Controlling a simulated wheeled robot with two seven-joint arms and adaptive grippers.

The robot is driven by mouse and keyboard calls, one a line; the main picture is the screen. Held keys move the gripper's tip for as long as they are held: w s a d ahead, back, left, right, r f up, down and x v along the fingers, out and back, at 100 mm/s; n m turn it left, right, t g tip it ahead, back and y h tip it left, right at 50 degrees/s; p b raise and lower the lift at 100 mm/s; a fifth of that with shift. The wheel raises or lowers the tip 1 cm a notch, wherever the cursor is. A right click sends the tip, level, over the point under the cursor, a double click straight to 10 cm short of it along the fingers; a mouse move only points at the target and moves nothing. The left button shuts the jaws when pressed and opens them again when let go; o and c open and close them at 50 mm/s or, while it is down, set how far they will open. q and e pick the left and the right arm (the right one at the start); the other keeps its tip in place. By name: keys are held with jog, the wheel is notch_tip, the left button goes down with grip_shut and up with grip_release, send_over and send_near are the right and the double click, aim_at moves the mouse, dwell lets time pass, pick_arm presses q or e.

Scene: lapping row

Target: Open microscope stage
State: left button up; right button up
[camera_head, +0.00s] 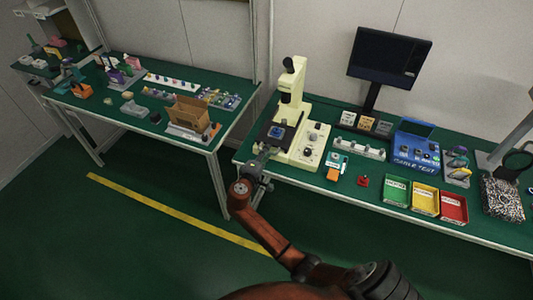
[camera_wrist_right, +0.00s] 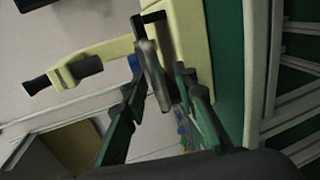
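The cream microscope (camera_head: 292,95) stands at the left end of the right-hand bench. Its black stage (camera_head: 292,137) has a blue piece on it. My right gripper (camera_head: 262,163) is at the bench's front edge, just in front of the stage. In the right wrist view the microscope (camera_wrist_right: 185,35) lies sideways across the top. The fingers of my right gripper (camera_wrist_right: 160,88) are spread apart there. A grey, dark-edged bar (camera_wrist_right: 153,75) shows between the fingertips; I cannot tell if they touch it. My left gripper is not in view.
Right of the microscope are a white fixture (camera_head: 360,148), a blue tester box (camera_head: 415,148) and green, yellow and red bins (camera_head: 425,200). A dark monitor (camera_head: 388,55) stands behind. Another bench (camera_head: 130,118) with small parts is at left. The floor between benches is clear.

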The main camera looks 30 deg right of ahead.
jog(key=v, duration=1.1)
jog(key=shift+s+a, duration=0.15)
jog(key=shift+a, duration=0.15)
jog(key=shift+r, duration=0.1)
notch_tip(320, 180, down, 24)
jog(key=s+n+g+y, duration=0.1)
jog(key=s+n+y, duration=0.2)
jog(key=y, duration=0.2)
jog(key=s+f+m+g+y, duration=0.1)
jog(key=s+f+g+y, duration=0.1)
jog(key=s+f, duration=0.65)
jog(key=s+f+g+y, duration=0.15)
jog(key=s+f, duration=0.35)
jog(key=f, duration=0.7)
jog(key=s+f+m+g+y+p, duration=0.1)
jog(key=s+f, duration=0.5)
jog(key=s, duration=0.4)
jog(key=s+f+m+g+y, duration=0.2)
jog(key=s+f, duration=0.5)
jog(key=s, duration=0.3)
jog(key=s+d+f+m, duration=0.1)
jog(key=s+f+m, duration=0.1)
jog(key=s, duration=1)
jog(key=s+d+f+m+g+y, duration=0.1)
jog(key=s+f+m, duration=0.1)
jog(key=s, duration=0.9)
jog(key=shift+s+f+m+p, duration=0.3)
jog(key=shift+s+f+p, duration=0.1)
jog(key=shift+f, duration=0.1)
